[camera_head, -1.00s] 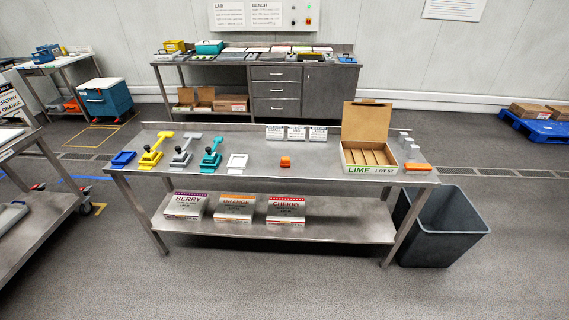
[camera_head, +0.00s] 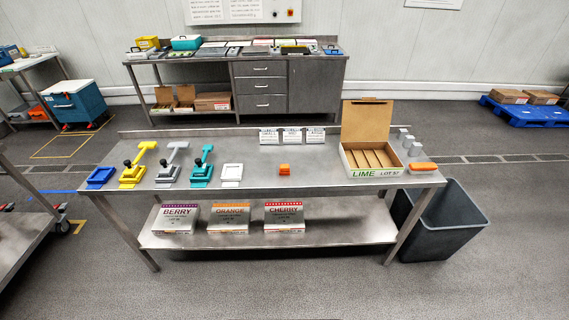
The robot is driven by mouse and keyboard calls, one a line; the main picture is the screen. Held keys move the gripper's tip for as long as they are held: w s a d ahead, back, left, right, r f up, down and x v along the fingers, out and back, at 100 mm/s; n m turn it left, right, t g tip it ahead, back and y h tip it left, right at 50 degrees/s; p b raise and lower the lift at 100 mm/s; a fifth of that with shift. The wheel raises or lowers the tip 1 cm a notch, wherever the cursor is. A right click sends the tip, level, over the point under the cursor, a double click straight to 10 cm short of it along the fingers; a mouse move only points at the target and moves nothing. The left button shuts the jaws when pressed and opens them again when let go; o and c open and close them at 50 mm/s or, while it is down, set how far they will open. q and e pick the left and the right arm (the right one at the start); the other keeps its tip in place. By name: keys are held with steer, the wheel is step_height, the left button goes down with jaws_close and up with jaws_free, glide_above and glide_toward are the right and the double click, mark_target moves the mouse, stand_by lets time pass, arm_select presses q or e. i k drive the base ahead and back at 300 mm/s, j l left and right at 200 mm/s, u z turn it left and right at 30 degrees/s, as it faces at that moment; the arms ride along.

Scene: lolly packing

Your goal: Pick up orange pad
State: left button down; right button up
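Two orange things lie on the steel table (camera_head: 330,176), and I cannot tell for certain which is the pad. A flat, rounded orange piece (camera_head: 422,166) lies at the right end, right of the open box. A small orange block (camera_head: 284,169), seemingly stacked, sits alone in the middle, left of the box. The open cardboard box (camera_head: 372,172) is marked LIME and has long compartments. Neither of my grippers is in view.
Left on the table are a blue tray (camera_head: 100,177), yellow (camera_head: 133,175), grey (camera_head: 168,173) and teal (camera_head: 201,173) stamp-like tools and a white frame (camera_head: 231,173). Small grey cylinders (camera_head: 408,143) stand behind the flat orange piece. A dark bin (camera_head: 443,222) stands at the right.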

mark_target(283, 170)
steer(key=i+j+z, duration=0.1)
steer(key=i+j, duration=0.15)
steer(key=i+j+z, duration=0.15)
steer(key=j, duration=0.3)
steer(key=i+j+z, duration=0.1)
steer(key=i+j, duration=0.25)
steer(key=i+j+z, duration=0.15)
steer(key=j, duration=0.25)
steer(key=i+j+z, duration=0.1)
steer(key=i+j, duration=0.15)
steer(key=j, duration=0.15)
